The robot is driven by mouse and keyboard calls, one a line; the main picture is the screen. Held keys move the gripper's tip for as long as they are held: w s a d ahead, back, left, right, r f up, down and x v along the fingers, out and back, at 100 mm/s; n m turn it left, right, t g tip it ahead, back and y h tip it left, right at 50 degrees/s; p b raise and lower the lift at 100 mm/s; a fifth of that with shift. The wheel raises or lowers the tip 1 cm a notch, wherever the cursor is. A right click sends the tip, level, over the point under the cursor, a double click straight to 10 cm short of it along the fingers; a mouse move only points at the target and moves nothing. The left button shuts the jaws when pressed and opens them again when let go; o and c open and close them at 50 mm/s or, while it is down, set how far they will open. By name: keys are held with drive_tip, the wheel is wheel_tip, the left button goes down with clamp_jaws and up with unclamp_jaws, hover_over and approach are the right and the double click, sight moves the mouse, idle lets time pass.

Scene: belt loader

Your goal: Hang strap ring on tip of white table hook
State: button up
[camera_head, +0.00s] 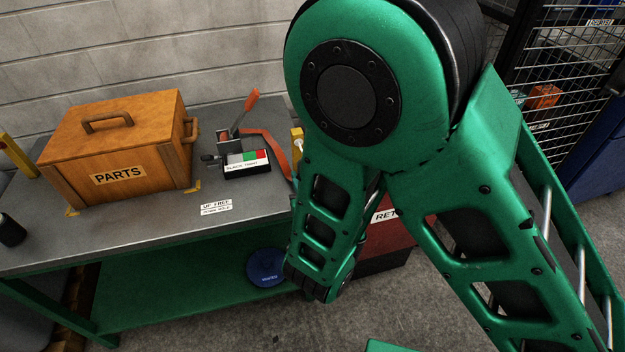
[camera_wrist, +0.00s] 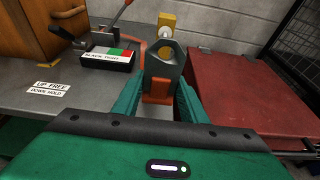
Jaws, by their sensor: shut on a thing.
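In the wrist view my gripper (camera_wrist: 160,84) is shut on the strap end, with green fingers on both sides of its orange part. The grey strap ring (camera_wrist: 157,68) stands up beyond the fingertips, its opening facing me. Behind it is a yellow post (camera_wrist: 167,20) with a white hook part (camera_wrist: 166,35) just above the ring's top edge. Something yellow shows through the opening. I cannot tell whether ring and hook touch. In the head view the yellow post (camera_head: 297,142) stands at the table's right end; my arm hides gripper and ring.
The orange strap (camera_head: 262,138) runs from a ratchet with an orange handle (camera_head: 240,112) on the grey table (camera_head: 110,232). Left of it is a wooden PARTS box (camera_head: 120,150). A red box (camera_wrist: 245,95) stands right of the table. A blue disc (camera_head: 265,267) lies on the lower shelf.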

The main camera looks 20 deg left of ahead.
drive_tip(key=shift+r+x, duration=0.2)
drive_tip(key=shift+x, duration=0.6)
drive_tip(key=shift+r+x, duration=0.15)
drive_tip(key=shift+x, duration=0.6)
drive_tip(key=shift+r+x, duration=0.2)
drive_tip(key=shift+x, duration=1.55)
drive_tip(key=shift+f, duration=0.15)
drive_tip(key=o, duration=1.1)
drive_tip(key=shift+c, duration=0.2)
